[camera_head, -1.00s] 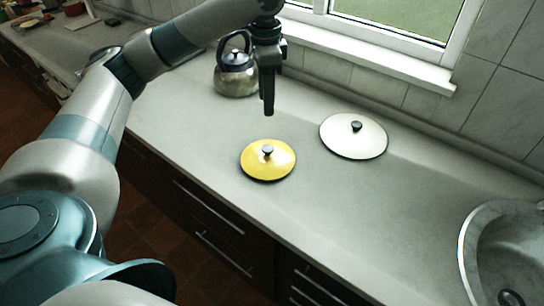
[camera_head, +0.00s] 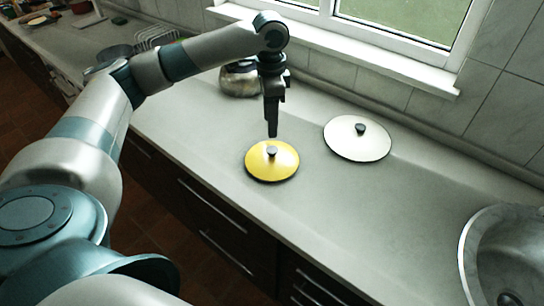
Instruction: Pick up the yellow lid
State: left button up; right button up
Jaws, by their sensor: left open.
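The yellow lid (camera_head: 272,168) lies flat on the grey counter, with a dark round knob (camera_head: 271,151) at its centre. My left gripper (camera_head: 272,132) points straight down just above the knob, with a small gap seeming to show between fingertips and knob. It is open, though its fingers overlap from this angle. Nothing is held in it. My right gripper is not in view.
A white lid (camera_head: 357,146) with a dark knob lies to the right on the counter (camera_head: 330,215). A metal kettle (camera_head: 238,80) stands behind my left arm, partly hidden. A sink (camera_head: 490,250) is at the lower right. A window is behind.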

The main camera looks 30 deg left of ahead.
pick_arm(q)
send_over(272, 149)
jog(key=shift+s+a+f+p, duration=0.15)
jog(key=shift+f+p, duration=0.3)
jog(key=shift+f, duration=2.1)
jog(key=shift+f, duration=0.1)
jog(key=shift+f+p, duration=0.3)
jog(key=shift+p, duration=0.05)
jog(key=shift+f+p, duration=0.75)
jog(key=shift+f, duration=1.45)
jog(key=c, duration=1)
